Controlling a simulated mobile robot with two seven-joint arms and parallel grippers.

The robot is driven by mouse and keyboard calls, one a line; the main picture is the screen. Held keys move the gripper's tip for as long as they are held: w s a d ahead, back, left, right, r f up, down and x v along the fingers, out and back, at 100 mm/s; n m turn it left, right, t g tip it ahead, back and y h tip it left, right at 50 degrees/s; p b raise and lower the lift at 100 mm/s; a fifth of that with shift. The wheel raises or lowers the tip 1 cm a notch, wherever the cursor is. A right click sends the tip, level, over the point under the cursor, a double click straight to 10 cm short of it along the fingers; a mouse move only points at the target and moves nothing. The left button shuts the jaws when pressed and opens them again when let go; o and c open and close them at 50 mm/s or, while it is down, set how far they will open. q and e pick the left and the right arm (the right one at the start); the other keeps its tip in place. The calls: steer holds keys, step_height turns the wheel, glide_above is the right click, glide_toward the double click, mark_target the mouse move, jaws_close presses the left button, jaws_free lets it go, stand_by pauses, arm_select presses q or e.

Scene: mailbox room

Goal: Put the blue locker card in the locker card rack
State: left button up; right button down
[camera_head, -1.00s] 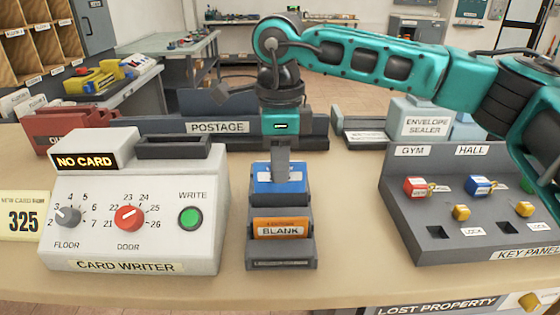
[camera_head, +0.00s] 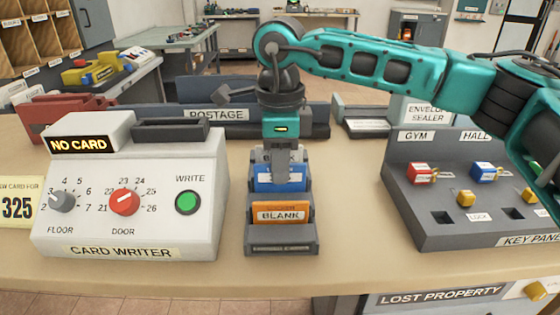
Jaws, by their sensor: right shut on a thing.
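The blue locker card (camera_head: 279,180) sits upright in the back part of the grey locker card rack (camera_head: 282,250). My right gripper (camera_head: 282,165) points straight down over the rack and is shut on the blue card's top edge. The gripper's fingers hide part of the card, and I cannot tell whether the card rests on the slot's floor. An orange card marked BLANK (camera_head: 281,212) stands in the slot in front of it. My left gripper is not in view.
The white card writer (camera_head: 130,190) stands close on the rack's left. The grey key panel (camera_head: 470,215) is on the right, with bare counter between. The postage unit (camera_head: 218,122) is behind. The counter's front edge runs just before the rack.

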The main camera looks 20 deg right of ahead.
steer(key=shift+f, duration=0.5)
steer(key=shift+s+f, duration=0.1)
steer(key=c, duration=1.1)
jaws_free()
steer(key=shift+s, duration=0.15)
steer(key=shift+w+r+p, duration=0.2)
steer(key=shift+r+p, duration=0.1)
steer(key=shift+r, duration=0.15)
steer(key=shift+w+r+p, duration=0.2)
steer(key=shift+r+p, duration=0.1)
steer(key=shift+r, duration=0.15)
steer(key=shift+s+r+p, duration=0.15)
steer(key=shift+r+p, duration=1.6)
steer(key=shift+r, duration=0.95)
